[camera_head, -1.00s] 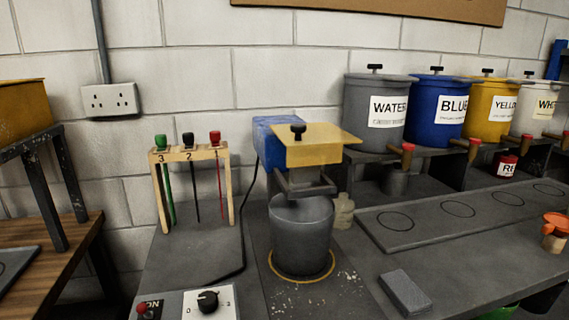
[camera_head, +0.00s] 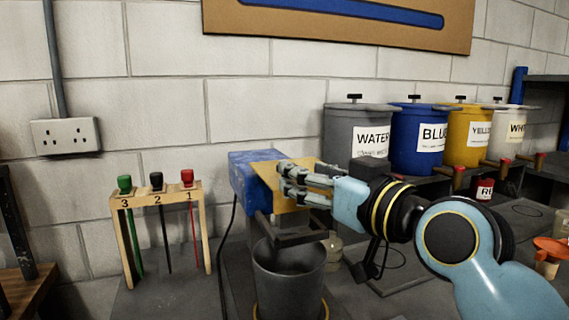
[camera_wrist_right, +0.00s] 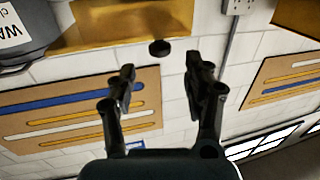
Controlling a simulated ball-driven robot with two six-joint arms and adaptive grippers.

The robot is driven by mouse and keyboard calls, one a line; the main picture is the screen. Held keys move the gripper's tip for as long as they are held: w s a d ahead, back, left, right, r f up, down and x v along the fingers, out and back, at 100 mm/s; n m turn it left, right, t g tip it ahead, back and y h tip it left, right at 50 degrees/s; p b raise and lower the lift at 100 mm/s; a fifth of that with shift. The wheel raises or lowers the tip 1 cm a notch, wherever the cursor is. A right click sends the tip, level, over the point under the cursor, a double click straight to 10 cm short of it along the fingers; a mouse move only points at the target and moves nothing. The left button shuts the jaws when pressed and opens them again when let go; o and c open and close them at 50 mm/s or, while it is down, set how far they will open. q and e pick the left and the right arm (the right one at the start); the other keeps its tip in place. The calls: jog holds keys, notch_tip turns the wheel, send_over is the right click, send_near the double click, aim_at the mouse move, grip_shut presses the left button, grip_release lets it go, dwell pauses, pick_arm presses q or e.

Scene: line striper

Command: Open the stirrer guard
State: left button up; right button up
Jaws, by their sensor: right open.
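The stirrer guard (camera_head: 262,171) is a yellow, see-through cover at the front of the blue stirrer head (camera_head: 243,181). It sits down over the front, above the grey pot (camera_head: 290,280). My right gripper (camera_head: 284,181) reaches in from the right and hides much of the guard and its black knob in the head view. In the right wrist view, the gripper (camera_wrist_right: 158,68) is open and empty, with the black knob (camera_wrist_right: 160,48) just beyond and between its fingertips. The yellow guard (camera_wrist_right: 120,22) shows above it. Whether the fingers touch the knob is unclear. My left gripper is out of view.
A wooden rack (camera_head: 203,235) with several colour-topped sticks stands left of the stirrer. Labelled paint buckets, including the grey water one (camera_head: 340,140), stand on a shelf at the right. A wall socket (camera_head: 65,136) is at the left.

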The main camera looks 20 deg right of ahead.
jog(key=p+x, duration=0.1)
jog(key=x, duration=0.5)
jog(key=shift+w+a, duration=0.1)
jog(key=shift+w, duration=0.05)
grip_shut()
jog(key=shift+f, duration=0.1)
dwell(0.3)
